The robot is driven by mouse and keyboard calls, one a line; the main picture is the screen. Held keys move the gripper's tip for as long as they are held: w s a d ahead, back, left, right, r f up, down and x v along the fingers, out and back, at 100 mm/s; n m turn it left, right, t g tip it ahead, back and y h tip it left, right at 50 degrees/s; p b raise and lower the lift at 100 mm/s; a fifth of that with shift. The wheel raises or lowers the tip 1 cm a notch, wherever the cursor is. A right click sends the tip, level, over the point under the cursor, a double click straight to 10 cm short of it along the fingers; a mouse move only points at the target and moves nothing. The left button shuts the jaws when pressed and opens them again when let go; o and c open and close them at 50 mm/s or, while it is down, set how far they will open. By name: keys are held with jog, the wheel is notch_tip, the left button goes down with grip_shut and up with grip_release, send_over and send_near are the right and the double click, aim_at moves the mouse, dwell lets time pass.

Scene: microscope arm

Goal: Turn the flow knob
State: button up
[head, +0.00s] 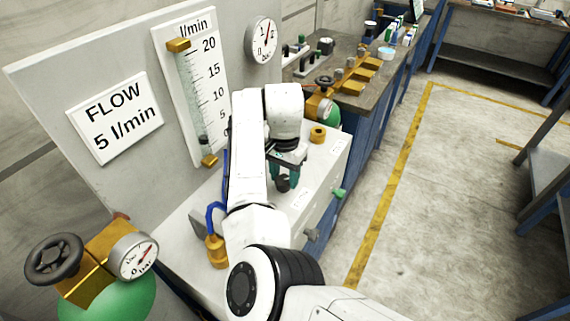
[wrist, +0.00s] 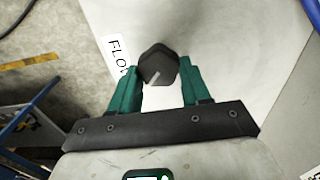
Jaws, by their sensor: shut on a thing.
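The flow knob (wrist: 158,66) is dark and many-sided with a pale pointer line, beside a label partly reading "FLO" in the wrist view. My gripper (wrist: 158,78) has its green fingers on either side of the knob, shut on it. In the head view, my gripper (head: 285,176) points down at the white box, with the dark knob (head: 283,184) between its fingers. The flow meter (head: 190,95) stands on the panel with a scale marked 0 to 20 l/min. A sign (head: 115,117) reads "FLOW 5 l/min".
A green cylinder with a brass valve and gauge (head: 133,256) stands at the lower left. Another gauge (head: 263,40) is on the panel. A brass fitting with a blue hose (head: 216,250) is left of my arm.

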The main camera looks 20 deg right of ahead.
aim_at(284, 178)
jog(key=shift+n+p, duration=1.05)
jog(key=shift+n, duration=0.15)
jog(key=shift+w+a, duration=0.1)
jog(key=o, duration=1.1)
jog(key=shift+c, duration=0.2)
notch_tip(284, 178, up, 11)
jog(key=shift+b, duration=0.45)
jog(key=shift+f, duration=0.1)
